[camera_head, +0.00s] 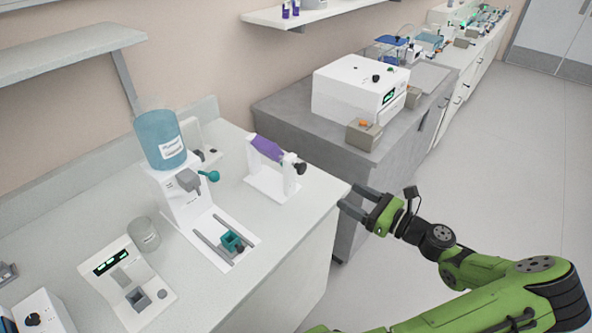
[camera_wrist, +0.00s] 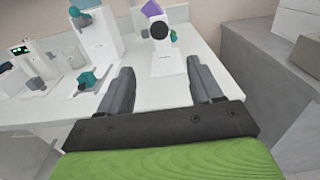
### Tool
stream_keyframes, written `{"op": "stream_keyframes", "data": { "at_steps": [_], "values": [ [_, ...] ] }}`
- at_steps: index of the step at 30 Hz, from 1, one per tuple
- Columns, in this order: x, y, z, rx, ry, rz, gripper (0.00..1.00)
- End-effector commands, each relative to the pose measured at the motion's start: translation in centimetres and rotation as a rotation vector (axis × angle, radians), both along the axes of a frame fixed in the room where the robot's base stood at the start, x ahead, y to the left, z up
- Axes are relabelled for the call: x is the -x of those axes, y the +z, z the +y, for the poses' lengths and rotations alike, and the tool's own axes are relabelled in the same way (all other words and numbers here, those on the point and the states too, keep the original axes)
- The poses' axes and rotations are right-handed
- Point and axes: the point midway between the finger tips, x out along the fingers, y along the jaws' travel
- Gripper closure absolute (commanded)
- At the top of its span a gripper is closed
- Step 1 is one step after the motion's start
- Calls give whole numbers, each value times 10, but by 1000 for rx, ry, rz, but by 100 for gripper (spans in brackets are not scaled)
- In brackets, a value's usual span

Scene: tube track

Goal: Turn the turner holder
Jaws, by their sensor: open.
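The turner holder (camera_head: 274,176) is a white stand on the counter, carrying a tilted purple tube (camera_head: 266,148) with a dark knob (camera_head: 299,168) at its right end. In the wrist view the black knob (camera_wrist: 159,29) faces me, with the white stand (camera_wrist: 167,58) below it and part of the purple tube (camera_wrist: 152,9) behind it. My gripper (camera_head: 350,200) is open and empty, to the right of the holder by the counter's edge. Its two fingers (camera_wrist: 160,75) point towards the stand and are apart from it.
A white dispenser with a blue bottle (camera_head: 161,139) stands left of the holder, with a teal block (camera_head: 231,241) on its base rails. A white instrument (camera_head: 352,87) sits on the grey bench beyond. The counter (camera_head: 262,246) in front of the holder is clear.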

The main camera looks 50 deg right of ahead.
Motion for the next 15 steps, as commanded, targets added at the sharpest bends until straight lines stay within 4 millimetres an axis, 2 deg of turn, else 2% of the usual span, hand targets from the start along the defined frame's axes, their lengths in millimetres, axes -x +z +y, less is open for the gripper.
{"op": "stream_keyframes", "data": {
  "at_steps": [2,5,15],
  "values": [
    [-2,1,1,-7,3,1,35],
    [-17,1,3,-6,6,0,35],
    [-103,0,11,-2,7,-1,35]
  ]
}}
